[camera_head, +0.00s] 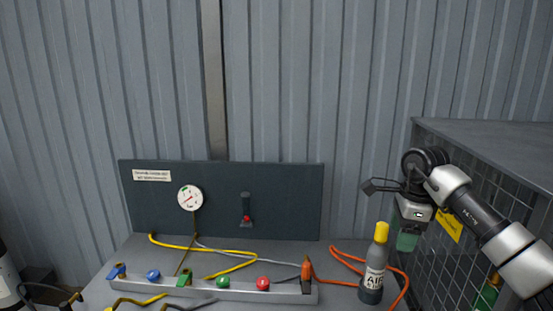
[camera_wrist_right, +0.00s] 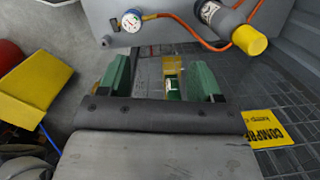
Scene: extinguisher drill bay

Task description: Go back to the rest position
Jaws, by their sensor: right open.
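My left gripper does not show in either view.
The grey bench (camera_head: 130,262) carries a manifold with coloured knobs (camera_head: 222,283), a dark gauge panel (camera_head: 280,190) and an orange hose (camera_head: 345,262). The mesh cage (camera_head: 480,205) stands close to my right arm; a green item (camera_head: 487,295) is inside. A corrugated wall is behind.

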